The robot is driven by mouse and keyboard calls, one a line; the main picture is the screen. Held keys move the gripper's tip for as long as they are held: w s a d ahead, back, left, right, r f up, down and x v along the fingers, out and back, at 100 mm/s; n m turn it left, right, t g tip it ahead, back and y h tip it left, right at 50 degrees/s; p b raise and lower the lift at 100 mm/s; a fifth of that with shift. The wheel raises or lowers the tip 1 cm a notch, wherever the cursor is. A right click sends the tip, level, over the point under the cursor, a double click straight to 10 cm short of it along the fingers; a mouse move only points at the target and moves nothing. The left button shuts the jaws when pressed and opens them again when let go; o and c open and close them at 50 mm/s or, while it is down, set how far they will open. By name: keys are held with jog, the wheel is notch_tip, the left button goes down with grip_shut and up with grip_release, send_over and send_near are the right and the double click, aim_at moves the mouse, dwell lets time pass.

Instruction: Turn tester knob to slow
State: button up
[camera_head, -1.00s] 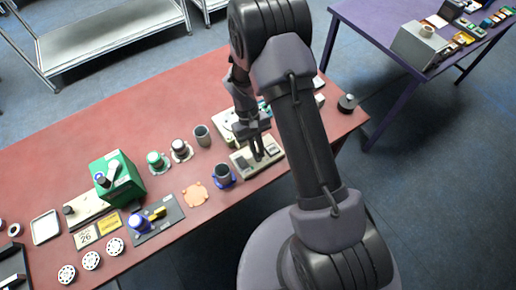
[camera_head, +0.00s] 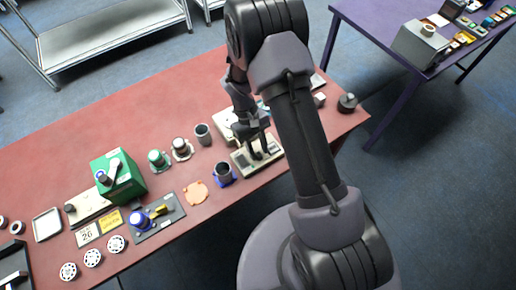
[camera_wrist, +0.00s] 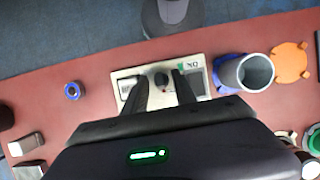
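The tester (camera_wrist: 203,63) is a beige panel near the table edge, with a dark display, "NO" lettering, a small green mark and a round black knob (camera_wrist: 161,80). In the head view the tester (camera_head: 240,160) is partly hidden by my arm. My gripper (camera_wrist: 160,82) is open over the tester, one finger on each side of the knob. I cannot tell whether the fingers touch it. In the head view my gripper (camera_head: 260,156) points down at the tester. The knob's setting cannot be read.
A grey cup (camera_wrist: 248,72) in a blue holder stands close beside the tester, with an orange disc (camera_wrist: 291,62) beyond it. A blue ring (camera_wrist: 73,91) lies on the other side. The red table (camera_head: 150,90) has free room towards its far edge.

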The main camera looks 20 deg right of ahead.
jog(key=p+v, duration=0.4)
jog(key=v, duration=1.3)
jog(key=shift+w+r, duration=0.15)
jog(key=shift+a, duration=0.1)
jog(key=s+r+m+t+y+b, duration=0.2)
jog(key=s+r+m+t+b, duration=0.15)
jog(key=s+r+b, duration=0.55)
jog(key=s+a+r+m+t+b, duration=0.1)
jog(key=s+m+t, duration=0.1)
jog(key=s, duration=0.4)
jog(key=s+a+r+m+t+y+b, duration=0.1)
jog(key=s+m+t, duration=0.1)
jog(key=s+t, duration=0.2)
jog(key=shift+s+r, duration=0.3)
jog(key=shift+s, duration=0.8)
